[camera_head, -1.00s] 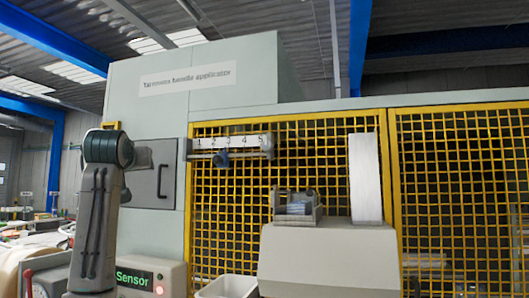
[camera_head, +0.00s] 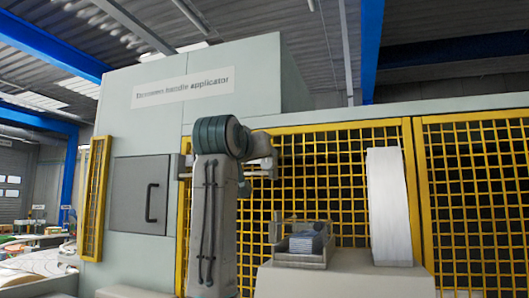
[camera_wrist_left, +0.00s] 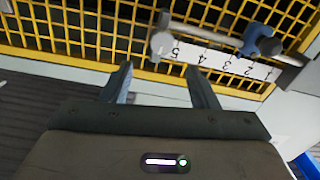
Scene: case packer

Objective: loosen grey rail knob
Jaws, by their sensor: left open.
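The grey rail knob (camera_wrist_left: 162,44) shows in the left wrist view, at the end of the numbered rail near the 5. The white number scale (camera_wrist_left: 235,66) runs to the right of it, upside down in this view. A blue knob (camera_wrist_left: 258,40) sits on the same rail near the 2. My left gripper (camera_wrist_left: 160,74) is open and empty, its fingertips pointing toward the grey knob, one to each side and short of it in the picture. In the head view my left arm covers most of the rail, and the gripper's fingers are hidden.
Behind the rail is a yellow mesh guard (camera_head: 335,180). Left of it is a grey door (camera_head: 140,195) with a dark handle. A grey housing (camera_head: 350,280) carries a small tray with a stack (camera_head: 307,244) and a tall white panel (camera_head: 390,205) to the right.

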